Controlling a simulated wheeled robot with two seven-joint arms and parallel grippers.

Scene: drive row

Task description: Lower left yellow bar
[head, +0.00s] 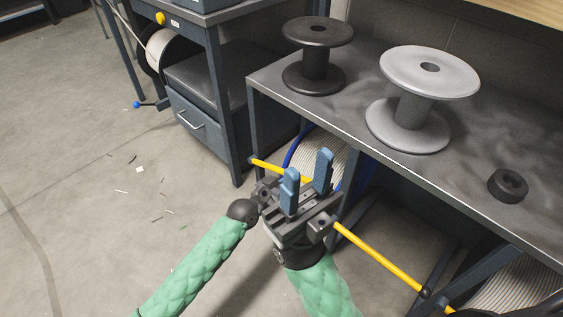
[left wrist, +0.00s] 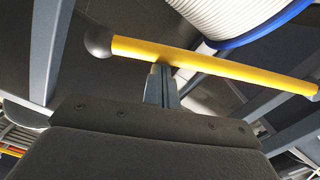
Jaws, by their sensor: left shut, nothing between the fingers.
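The left yellow bar (head: 278,170) crosses in front of the reel with a blue rim under the bench. My left gripper (left wrist: 162,76) is shut and empty. Its blue fingertips are at the bar's lower edge, near the ball; I cannot tell if they touch. In the head view its fingers are hidden. My right gripper (head: 307,172) is open, fingers up, with nothing seen between them.
The bench (head: 345,115) carries a black spool (head: 315,60), a grey spool (head: 412,105) and a black ring (head: 508,184). Another yellow bar stretch (head: 380,257) slopes down at right. A drawer cabinet (head: 200,124) stands at left. The floor (head: 90,220) at left is open, with small scraps.

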